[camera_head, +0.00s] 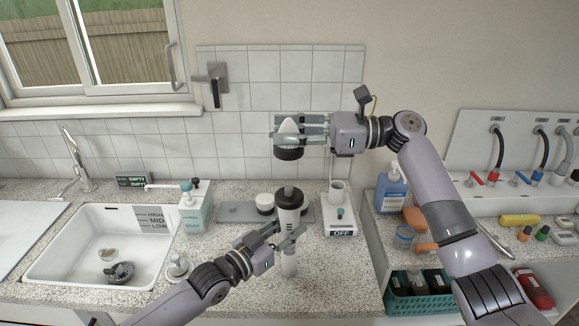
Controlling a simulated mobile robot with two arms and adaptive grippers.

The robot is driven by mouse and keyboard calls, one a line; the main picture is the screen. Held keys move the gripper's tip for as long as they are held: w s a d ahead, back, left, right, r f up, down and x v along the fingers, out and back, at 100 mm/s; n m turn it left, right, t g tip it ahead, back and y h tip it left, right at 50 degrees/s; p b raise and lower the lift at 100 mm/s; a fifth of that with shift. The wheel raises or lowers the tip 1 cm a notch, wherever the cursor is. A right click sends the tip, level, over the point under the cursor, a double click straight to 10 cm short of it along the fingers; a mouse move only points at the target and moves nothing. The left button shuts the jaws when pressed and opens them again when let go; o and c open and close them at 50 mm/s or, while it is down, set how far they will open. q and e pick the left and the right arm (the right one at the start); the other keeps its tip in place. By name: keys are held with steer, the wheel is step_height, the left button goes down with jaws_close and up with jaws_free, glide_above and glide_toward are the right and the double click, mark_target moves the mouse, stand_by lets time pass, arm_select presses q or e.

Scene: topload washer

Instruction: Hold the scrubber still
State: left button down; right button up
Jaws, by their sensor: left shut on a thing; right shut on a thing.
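The scrubber appears to be the upright white cylinder (290,216) with a black top, over the middle of the counter. My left gripper (286,236) is shut on it around its lower middle, and a white lower part shows below the fingers. My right gripper (289,133) is higher up, shut on a white cone-shaped head (288,129) with a dark round underside (289,154). The head hangs above the scrubber's black top with a clear gap. The fingers hide part of both things. I cannot tell whether the scrubber's lower end touches the counter.
A sink (75,262) with a dark round brush (119,272) in it is at left. A teal-and-white dispenser (193,209) stands beside it. A grey plate (238,212) with white round pieces lies behind the scrubber. A white unit (341,226) reading OFF is at right.

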glide_above(290, 187)
steer(key=shift+n, duration=0.4)
steer(key=shift+f, duration=3.45)
steer(key=shift+f, duration=1.4)
steer(key=o, duration=1.2)
steer(key=d, duration=1.2)
